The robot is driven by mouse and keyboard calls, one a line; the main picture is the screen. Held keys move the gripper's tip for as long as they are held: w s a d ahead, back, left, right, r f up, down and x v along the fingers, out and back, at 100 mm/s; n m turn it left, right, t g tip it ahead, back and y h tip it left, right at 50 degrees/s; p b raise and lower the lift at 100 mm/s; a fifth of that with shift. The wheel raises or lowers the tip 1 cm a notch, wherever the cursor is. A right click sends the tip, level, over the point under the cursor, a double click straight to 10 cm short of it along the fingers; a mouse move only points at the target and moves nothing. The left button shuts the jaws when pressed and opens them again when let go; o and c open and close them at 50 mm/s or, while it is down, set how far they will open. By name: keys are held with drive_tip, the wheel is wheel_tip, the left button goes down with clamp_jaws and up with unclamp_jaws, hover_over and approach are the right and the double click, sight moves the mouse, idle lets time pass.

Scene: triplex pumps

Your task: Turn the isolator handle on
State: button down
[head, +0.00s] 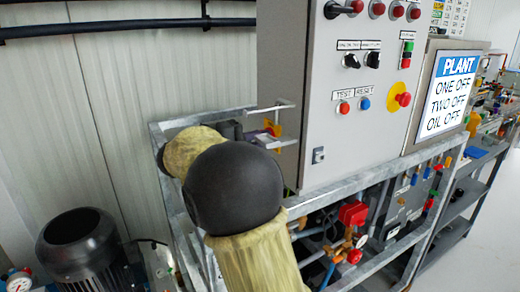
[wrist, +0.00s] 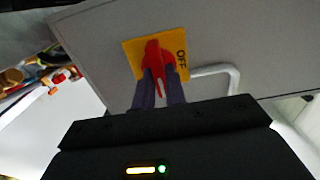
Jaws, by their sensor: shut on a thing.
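The isolator handle (wrist: 152,52) is red and sits on a yellow square plate (wrist: 132,50) in the wrist view. The word OFF shows on the plate's right side. The plate is on a grey panel face. My gripper (wrist: 160,86) is shut on the red handle, with a dark finger on each side of it. In the head view my arm reaches to the left side of the grey control cabinet (head: 338,140). There the gripper (head: 268,134) is small and partly hidden by my arm, and the handle is not clear.
A white bar handle (wrist: 222,72) stands out beside the isolator. The cabinet front carries buttons, switches and a yellow-and-red emergency stop (head: 399,97). A metal frame (head: 350,188) with valves and pipes runs below. A dark motor (head: 82,245) stands at the lower left.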

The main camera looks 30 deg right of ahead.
drive_tip(key=shift+a+f, duration=0.1)
drive_tip(key=shift+f, duration=0.05)
drive_tip(key=c, duration=1.4)
unclamp_jaws()
drive_tip(key=shift+c, duration=0.2)
drive_tip(key=a, duration=1.7)
drive_tip(key=shift+s+a, duration=0.25)
drive_tip(key=shift+s, duration=0.05)
